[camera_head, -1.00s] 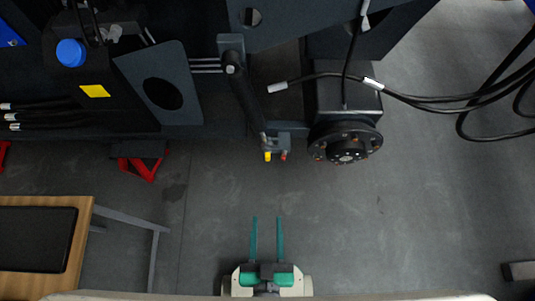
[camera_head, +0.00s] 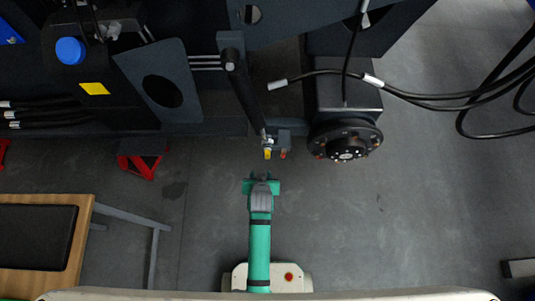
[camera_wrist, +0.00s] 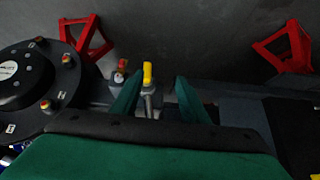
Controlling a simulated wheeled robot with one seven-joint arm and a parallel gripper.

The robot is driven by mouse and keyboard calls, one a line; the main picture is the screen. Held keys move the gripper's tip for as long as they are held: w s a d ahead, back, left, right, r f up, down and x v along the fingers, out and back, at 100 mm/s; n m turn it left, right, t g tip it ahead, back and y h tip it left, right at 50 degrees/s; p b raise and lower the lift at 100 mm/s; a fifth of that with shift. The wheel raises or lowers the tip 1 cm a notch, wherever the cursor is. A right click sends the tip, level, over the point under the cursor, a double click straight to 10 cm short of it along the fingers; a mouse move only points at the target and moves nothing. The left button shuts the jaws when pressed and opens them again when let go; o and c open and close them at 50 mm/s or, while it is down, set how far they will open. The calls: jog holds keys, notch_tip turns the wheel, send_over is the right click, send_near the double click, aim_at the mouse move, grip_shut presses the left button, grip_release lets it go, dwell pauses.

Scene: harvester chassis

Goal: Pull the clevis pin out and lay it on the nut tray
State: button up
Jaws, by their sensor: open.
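A yellow-headed pin (camera_head: 267,154) sits at the lower end of a dark cylinder, in a grey bracket (camera_head: 284,135). A red-tipped part (camera_head: 284,154) is just right of it. In the wrist view the yellow head (camera_wrist: 147,73) tops a bright metal shank, and the red-tipped part (camera_wrist: 120,70) is to its left. My gripper (camera_head: 262,178) is open and empty, just short of the bracket. In the wrist view its green fingers (camera_wrist: 158,98) lie either side of the yellow pin in the picture; contact cannot be told. A dark, empty tray (camera_head: 38,238) lies on the wooden bench at left.
A round black hub (camera_head: 345,140) juts out right of the bracket. The dark chassis (camera_head: 210,130) fills the back. A red stand (camera_head: 140,165) is on the floor at left. Black hoses (camera_head: 430,98) hang at right.

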aim_at(267, 155)
jog(key=w+d+g, duration=0.3)
jog(key=w, duration=0.6)
jog(key=x, duration=1)
jog(key=shift+w+f, duration=0.15)
jog(key=shift+f, duration=0.15)
grip_shut()
